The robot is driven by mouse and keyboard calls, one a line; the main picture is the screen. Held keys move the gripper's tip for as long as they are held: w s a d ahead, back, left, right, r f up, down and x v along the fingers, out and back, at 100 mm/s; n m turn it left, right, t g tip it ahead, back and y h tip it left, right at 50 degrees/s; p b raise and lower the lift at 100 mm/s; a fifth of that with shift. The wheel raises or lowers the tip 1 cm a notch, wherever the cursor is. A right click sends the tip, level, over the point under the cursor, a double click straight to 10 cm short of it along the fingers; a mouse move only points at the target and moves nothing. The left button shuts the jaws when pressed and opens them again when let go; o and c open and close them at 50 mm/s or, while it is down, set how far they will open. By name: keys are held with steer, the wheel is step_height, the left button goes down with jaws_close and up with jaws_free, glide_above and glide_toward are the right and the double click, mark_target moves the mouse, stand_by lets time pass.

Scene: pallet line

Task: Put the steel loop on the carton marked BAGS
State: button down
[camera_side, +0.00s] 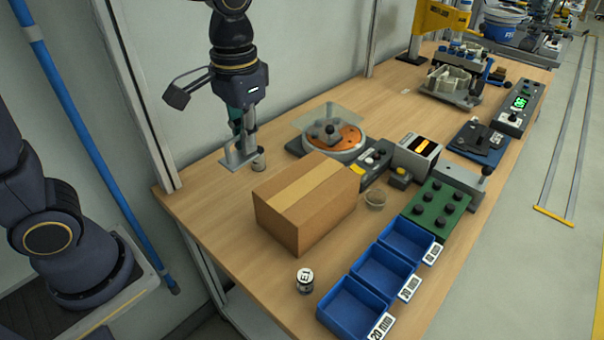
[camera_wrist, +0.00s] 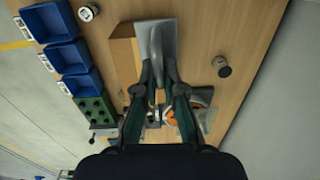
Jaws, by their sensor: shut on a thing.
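My gripper (camera_side: 246,140) hangs above the far left part of the table, left of the carton. It is shut on the steel loop (camera_side: 236,157), a grey metal piece with a flat face; the loop also shows between my fingers in the wrist view (camera_wrist: 155,42). My gripper shows there too (camera_wrist: 158,93). The brown carton (camera_side: 303,203) stands closed on the table, with a tan tape strip along its top. I see no BAGS marking on it. In the wrist view the carton (camera_wrist: 122,55) is partly hidden behind the loop and my fingers.
A small grey canister (camera_side: 259,160) stands close beside the loop. A labelled canister (camera_side: 305,280) stands in front of the carton. Blue bins (camera_side: 352,308) line the front edge. A round orange-topped device (camera_side: 336,138) stands behind the carton. The carton top is clear.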

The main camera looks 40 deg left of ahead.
steer(key=w+d+f, duration=0.3)
steer(key=w, duration=0.6)
glide_above(313, 178)
steer(key=f, duration=0.3)
steer(key=s+f, duration=0.1)
steer(key=f, duration=0.1)
steer(key=shift+f, duration=0.25)
steer(key=shift+w+f, duration=0.4)
steer(key=shift+f, duration=1.55)
steer(key=c, duration=1.3)
jaws_free()
steer(key=shift+f, duration=0.15)
